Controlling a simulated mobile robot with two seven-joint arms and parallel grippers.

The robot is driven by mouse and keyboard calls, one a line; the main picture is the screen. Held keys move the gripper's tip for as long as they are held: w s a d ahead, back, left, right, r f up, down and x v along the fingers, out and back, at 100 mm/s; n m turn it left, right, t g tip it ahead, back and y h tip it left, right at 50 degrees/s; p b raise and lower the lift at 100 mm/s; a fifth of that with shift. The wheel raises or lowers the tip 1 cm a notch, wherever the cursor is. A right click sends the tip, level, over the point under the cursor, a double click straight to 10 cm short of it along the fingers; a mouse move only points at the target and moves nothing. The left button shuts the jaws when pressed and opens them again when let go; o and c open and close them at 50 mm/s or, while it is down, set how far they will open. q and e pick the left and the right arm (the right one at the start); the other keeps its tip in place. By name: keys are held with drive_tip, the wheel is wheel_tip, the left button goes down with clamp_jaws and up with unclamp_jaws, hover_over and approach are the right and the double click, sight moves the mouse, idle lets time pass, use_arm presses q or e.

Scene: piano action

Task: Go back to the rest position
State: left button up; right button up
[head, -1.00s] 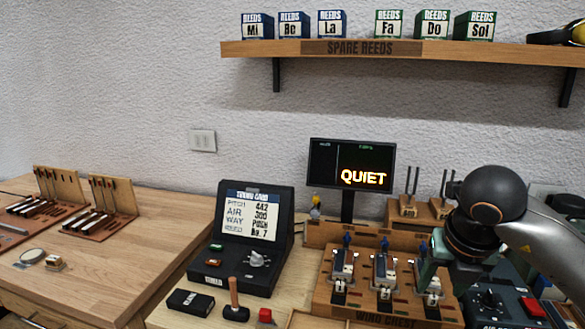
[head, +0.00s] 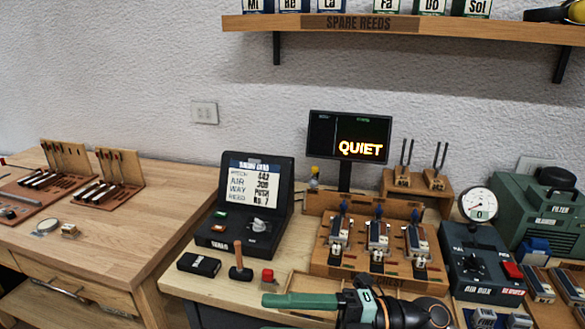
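My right gripper (head: 315,302) is at the bottom edge of the head view, in front of the wind chest (head: 340,262). Its teal part points left, and the black wrist with an orange ring lies to the right of it. It is seen side-on and partly cut off, so I cannot tell whether its fingers are apart. I see nothing held in it. My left gripper is not in view. The wind chest carries three reed units in a row. The screen (head: 348,137) behind it reads QUIET.
A tuning card stand (head: 252,200), a black block (head: 198,264), a hammer (head: 239,262) and a red-topped piece (head: 268,278) are left of the gripper. The air box (head: 480,262) and gauge (head: 478,205) are right. The spare reeds shelf (head: 450,30) hangs above.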

drive_tip(key=w+d+f+m+t+h+p, duration=0.1)
drive_tip(key=w+d+f+m+t+h, duration=0.35)
drive_tip(key=m+t, duration=0.6)
drive_tip(key=w+d+f+m+t+h+p, duration=0.15)
drive_tip(key=d+f+m+t+h, duration=0.45)
drive_tip(key=m, duration=0.8)
drive_tip(key=s+d+f+m+g+h, duration=0.3)
drive_tip(key=s+f, duration=0.4)
drive_tip(key=f, duration=0.4)
drive_tip(key=s+d+f+m+g+h, duration=0.3)
drive_tip(key=s+f, duration=0.5)
drive_tip(key=f, duration=0.4)
drive_tip(key=shift+s+d+f+m+g, duration=0.25)
drive_tip(key=shift+d+m+g, duration=0.2)
drive_tip(key=shift+d+m, duration=0.3)
